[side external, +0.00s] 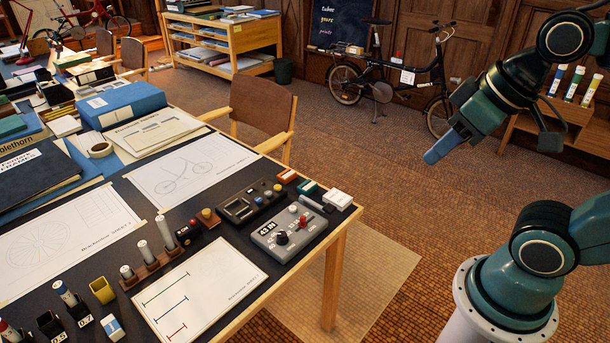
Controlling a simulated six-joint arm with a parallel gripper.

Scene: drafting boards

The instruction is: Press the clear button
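No readable "clear" label shows, so I cannot tell which control is the clear button. A grey control box (289,234) near the table's right corner has a black knob, red-topped controls and a small label. Behind it lies a dark device (248,204) with a small display and small buttons.
Small red (287,176), green (307,187) and white (338,199) blocks sit at the table's right edge. Marker stands (150,262) and drawing sheets (201,290) lie left of the grey box. A chair (262,115) stands behind the table. Air between gripper and table is clear.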

